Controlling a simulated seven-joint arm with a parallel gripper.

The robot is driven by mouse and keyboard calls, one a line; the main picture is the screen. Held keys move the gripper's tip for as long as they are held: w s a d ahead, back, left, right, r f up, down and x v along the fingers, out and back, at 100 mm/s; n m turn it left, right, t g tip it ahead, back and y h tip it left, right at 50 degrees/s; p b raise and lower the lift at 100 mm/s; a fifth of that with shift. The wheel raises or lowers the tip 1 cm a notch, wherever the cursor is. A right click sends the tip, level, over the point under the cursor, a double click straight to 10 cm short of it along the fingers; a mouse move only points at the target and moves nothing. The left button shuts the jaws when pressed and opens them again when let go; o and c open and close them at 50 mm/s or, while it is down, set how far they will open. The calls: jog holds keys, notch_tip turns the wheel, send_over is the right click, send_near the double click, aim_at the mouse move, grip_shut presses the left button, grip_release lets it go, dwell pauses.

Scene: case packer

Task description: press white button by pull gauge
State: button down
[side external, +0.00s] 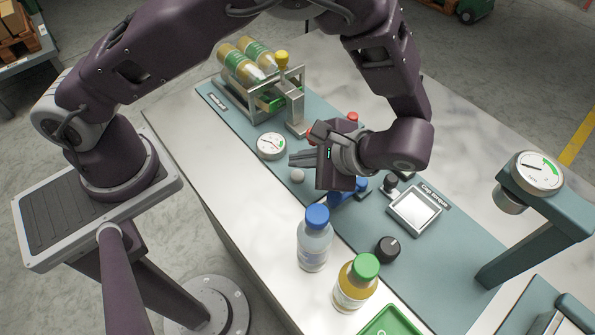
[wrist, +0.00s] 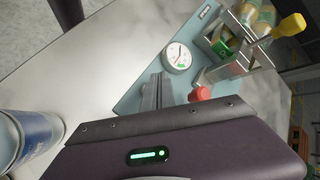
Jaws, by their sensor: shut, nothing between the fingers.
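The white button (side external: 298,175) is a small pale dome on the teal mat's near edge in the side external view. The pull gauge, a round white dial (side external: 271,146), lies just up and left of it; it also shows in the wrist view (wrist: 177,57). My gripper (side external: 291,159) is shut and empty. Its fingertips are between the dial and the button in the side view, and appear above the mat; the exact height cannot be told. In the wrist view the shut fingers (wrist: 158,92) point toward the dial, and the white button is not visible.
A metal rack (side external: 250,84) with green-labelled bottles and a yellow-knobbed lever (side external: 282,60) stands beyond the dial. A red knob (wrist: 200,93) is beside my fingers. A blue-capped bottle (side external: 314,245) and a green-capped bottle (side external: 355,290) stand nearby. Bare marble lies left of the mat.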

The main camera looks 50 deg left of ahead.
aim_at(301, 176)
jog(key=shift+r, duration=1.35)
jog(key=shift+r, duration=0.15)
jog(key=s+a+r+n+t+h, duration=0.1)
jog(key=a+r+n+h, duration=0.15)
jog(key=r, duration=0.45)
jog(key=s+a+r+n+h, duration=0.1)
jog(key=s+a+r+h, duration=0.2)
jog(key=r, duration=0.4)
jog(key=s+a+r+n+t+h, duration=0.3)
jog(key=s+r+t, duration=0.3)
jog(key=s, duration=0.2)
jog(key=shift+s+a+r+t, duration=0.15)
jog(key=shift+s+a+t, duration=0.05)
jog(key=shift+a+t, duration=0.1)
jog(key=shift+h, duration=0.25)
